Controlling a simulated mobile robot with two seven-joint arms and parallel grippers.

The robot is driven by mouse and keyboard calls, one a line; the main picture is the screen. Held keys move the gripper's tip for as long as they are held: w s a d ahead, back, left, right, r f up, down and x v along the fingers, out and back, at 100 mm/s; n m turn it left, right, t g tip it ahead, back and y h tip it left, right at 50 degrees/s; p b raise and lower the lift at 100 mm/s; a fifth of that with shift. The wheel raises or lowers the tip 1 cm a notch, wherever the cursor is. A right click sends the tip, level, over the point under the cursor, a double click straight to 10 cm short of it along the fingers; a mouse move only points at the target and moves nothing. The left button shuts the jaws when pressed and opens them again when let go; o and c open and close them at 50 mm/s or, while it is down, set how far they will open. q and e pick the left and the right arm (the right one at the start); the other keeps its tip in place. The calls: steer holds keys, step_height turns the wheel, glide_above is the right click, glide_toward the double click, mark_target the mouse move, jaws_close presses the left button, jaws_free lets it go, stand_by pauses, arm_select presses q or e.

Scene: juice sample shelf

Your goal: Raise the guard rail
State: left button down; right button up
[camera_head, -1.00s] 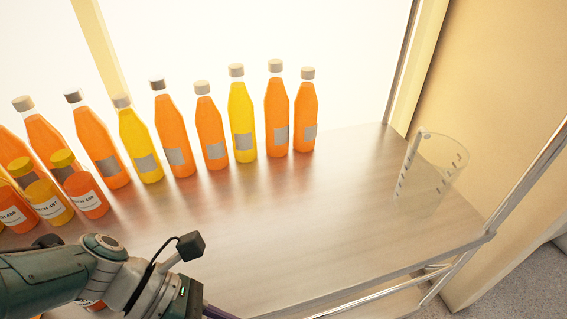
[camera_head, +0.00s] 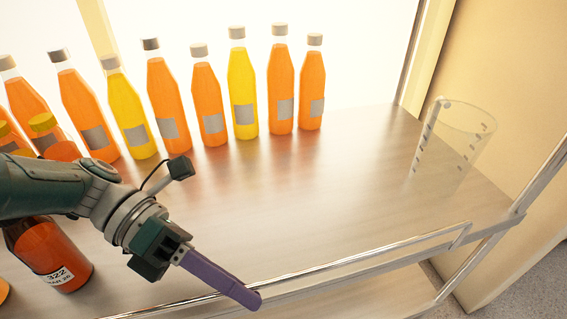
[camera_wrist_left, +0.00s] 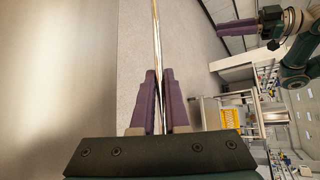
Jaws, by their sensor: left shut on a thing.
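The guard rail (camera_head: 370,254) is a thin chrome bar along the front of the wooden shelf (camera_head: 300,215). In the head view it shows slightly above the shelf's front edge, with a bent end near the right corner. My left gripper (camera_head: 248,298) is shut on the rail, its purple fingers reaching over the front edge. In the left wrist view the rail (camera_wrist_left: 156,40) runs between the two purple fingers (camera_wrist_left: 159,100).
Several orange and yellow juice bottles (camera_head: 208,105) stand along the back and left of the shelf. A dark orange bottle (camera_head: 50,250) stands close below my left arm. A clear measuring beaker (camera_head: 450,150) stands at the right. The middle of the shelf is clear.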

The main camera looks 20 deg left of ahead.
arm_select(q)
steer(key=shift+s+f, duration=0.1)
steer(key=shift+f, duration=0.1)
steer(key=c, duration=0.9)
jaws_free()
steer(key=shift+r, duration=0.1)
steer(key=b+v, duration=0.1)
steer(key=v, duration=0.9)
